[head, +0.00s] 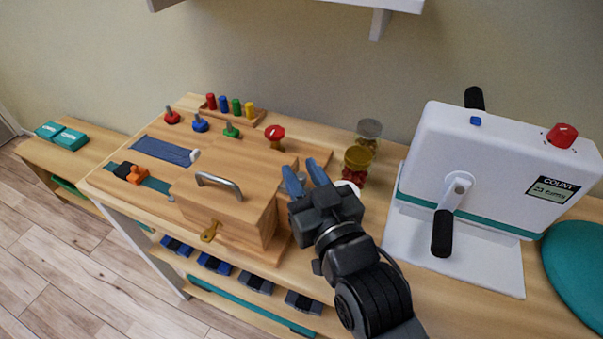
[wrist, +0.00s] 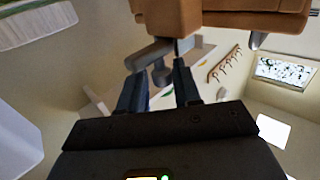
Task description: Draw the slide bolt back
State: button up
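A wooden box (head: 235,215) with a grey bar handle (head: 220,184) stands on the wooden board. A brass-coloured piece (head: 210,232) is on its front. My gripper (head: 306,176) is just right of the box, with its two blue fingers apart. In the wrist view my gripper (wrist: 160,88) is open. A grey metal piece with a rounded knob (wrist: 160,72), which looks like the slide bolt, shows below a brown wooden part (wrist: 170,16), at the gap between the fingertips. I cannot tell whether the fingers touch it. In the head view I cannot make out the bolt.
A red knob (head: 275,132) and two jars (head: 358,160) stand behind my gripper. A white machine with a black crank (head: 443,232) stands on the right. Coloured pegs (head: 237,107) are at the back. Clear tabletop is scarce around the gripper.

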jog(key=shift+o, duration=0.9)
jog(key=b+v, duration=0.1)
jog(key=v, duration=0.7)
jog(key=shift+w, duration=0.1)
jog(key=s+d+f+m+h, duration=0.1)
jog(key=s+d+f+h, duration=0.15)
jog(key=s+d, duration=0.4)
jog(key=s+d+f+m+h, duration=0.2)
jog(key=s+d+f, duration=0.2)
jog(key=s+d, duration=0.25)
jog(key=s+d+r+m+h, duration=0.1)
jog(key=s+d, duration=0.2)
jog(key=s, duration=0.5)
jog(key=s+d+r+m+g+h, duration=0.1)
jog(key=s+d+r+h, duration=0.1)
jog(key=s, duration=0.7)
jog(key=shift+d+g, duration=0.3)
jog(key=shift+d, duration=0.45)
